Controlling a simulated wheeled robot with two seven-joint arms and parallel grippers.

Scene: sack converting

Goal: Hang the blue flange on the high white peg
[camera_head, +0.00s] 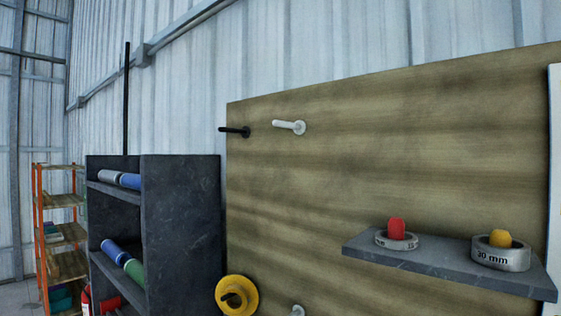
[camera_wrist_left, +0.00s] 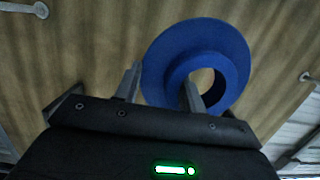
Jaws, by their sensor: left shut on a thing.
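The blue flange (camera_wrist_left: 218,38) shows only in the left wrist view, a wide ring with a raised hub and a round hole. My left gripper (camera_wrist_left: 162,76) is shut on it, one finger at its outer side and the other at the hole. The high white peg (camera_head: 288,127) juts from the upper left of the wooden board in the head view and is bare. Neither gripper shows in the head view.
A black peg (camera_head: 235,131) is left of the high white peg. A yellow flange (camera_head: 248,292) hangs low on the board (camera_head: 330,180), near a low white peg (camera_head: 298,310). A grey shelf (camera_head: 440,265) holds two rings at right. A dark rack (camera_head: 180,220) stands left.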

